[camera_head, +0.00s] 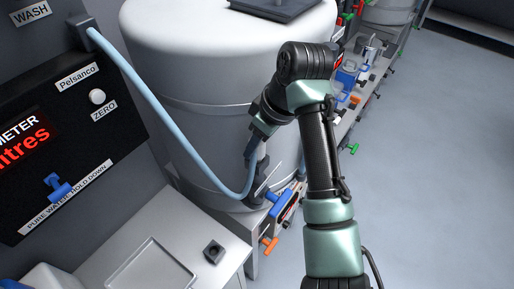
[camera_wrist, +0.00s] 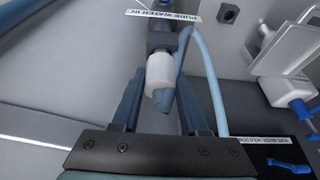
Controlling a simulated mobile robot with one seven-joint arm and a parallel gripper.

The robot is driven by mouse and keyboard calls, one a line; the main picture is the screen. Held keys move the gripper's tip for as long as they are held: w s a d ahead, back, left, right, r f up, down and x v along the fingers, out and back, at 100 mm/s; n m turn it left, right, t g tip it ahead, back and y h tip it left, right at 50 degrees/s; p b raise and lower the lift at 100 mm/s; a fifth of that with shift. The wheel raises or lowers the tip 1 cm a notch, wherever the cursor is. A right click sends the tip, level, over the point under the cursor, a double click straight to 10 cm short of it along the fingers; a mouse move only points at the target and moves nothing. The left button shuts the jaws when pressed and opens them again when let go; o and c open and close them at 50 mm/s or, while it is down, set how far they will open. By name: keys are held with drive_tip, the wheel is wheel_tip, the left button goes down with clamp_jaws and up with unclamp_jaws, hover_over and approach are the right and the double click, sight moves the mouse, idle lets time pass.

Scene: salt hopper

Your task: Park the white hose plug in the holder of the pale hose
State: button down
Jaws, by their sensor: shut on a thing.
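The white hose plug (camera_wrist: 159,72) is between the two fingers of my gripper (camera_wrist: 160,82) in the wrist view, and the gripper is shut on it. The plug's far end meets a dark fitting (camera_wrist: 161,40) below a "PURE WATER IN" label; I cannot tell whether it is seated there. The pale blue hose (camera_wrist: 213,75) loops up beside the plug. A dark square block with a round hole (camera_head: 213,252), possibly the holder, sits on the grey top.
A large white tank (camera_head: 195,60) stands behind my gripper. A panel with a blue valve (camera_head: 58,187) is at left. Valves with blue and orange handles (camera_head: 269,244) line the low bench beside my arm. The floor at right is clear.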

drive_tip(key=shift+r+p, duration=1.85)
drive_tip(key=shift+r, duration=0.45)
drive_tip(key=shift+s+f, duration=0.1)
